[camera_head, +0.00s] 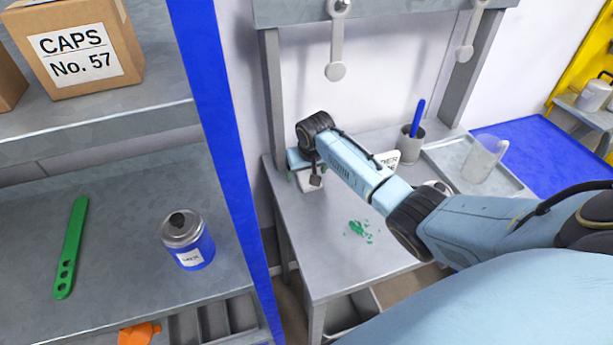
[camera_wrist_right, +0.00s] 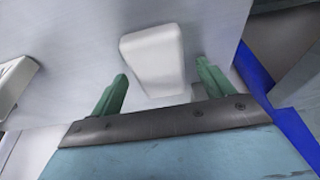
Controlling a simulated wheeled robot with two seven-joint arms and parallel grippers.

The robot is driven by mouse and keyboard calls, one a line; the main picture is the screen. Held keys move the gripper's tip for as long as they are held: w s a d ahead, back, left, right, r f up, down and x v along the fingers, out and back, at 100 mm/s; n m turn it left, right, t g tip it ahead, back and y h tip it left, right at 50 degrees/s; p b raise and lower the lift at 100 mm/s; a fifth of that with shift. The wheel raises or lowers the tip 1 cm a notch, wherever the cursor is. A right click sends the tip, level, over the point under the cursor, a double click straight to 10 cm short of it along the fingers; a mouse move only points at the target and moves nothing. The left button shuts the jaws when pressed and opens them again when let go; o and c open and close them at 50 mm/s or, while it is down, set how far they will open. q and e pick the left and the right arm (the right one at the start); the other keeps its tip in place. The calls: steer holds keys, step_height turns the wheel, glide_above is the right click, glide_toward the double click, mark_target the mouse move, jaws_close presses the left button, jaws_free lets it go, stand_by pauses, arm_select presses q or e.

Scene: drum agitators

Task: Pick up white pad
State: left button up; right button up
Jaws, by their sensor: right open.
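The white pad (camera_wrist_right: 152,55) is a pale block with rounded corners on the grey bench top. In the wrist view it lies between the two green fingers of my right gripper (camera_wrist_right: 162,72), with gaps on both sides. The fingers are open and hold nothing. In the head view my right gripper (camera_head: 306,175) points down at the back left corner of the bench, over the pad (camera_head: 311,185), which it partly hides. My left gripper is not in view.
Green scraps (camera_head: 360,231) lie on the bench (camera_head: 330,255). A grey cup (camera_head: 410,148) with a blue stick and a tray (camera_head: 455,165) with a clear jug (camera_head: 483,160) stand farther right. A blue shelf post (camera_head: 222,120) rises at left, beside shelves with a blue can (camera_head: 189,245).

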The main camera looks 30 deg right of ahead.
mark_target(307, 175)
steer(key=c, duration=1.1)
steer(key=shift+o, duration=0.2)
steer(key=shift+s+r, duration=0.1)
steer(key=shift+r, duration=0.05)
steer(key=shift+r, duration=0.15)
step_height(307, 175, up, 7)
steer(key=shift+f, duration=0.15)
steer(key=s+a, duration=0.2)
steer(key=s, duration=0.7)
steer(key=s+a, duration=0.2)
steer(key=s, duration=0.8)
steer(key=shift+s+a+f+p, duration=0.15)
steer(key=shift+a+p, duration=0.15)
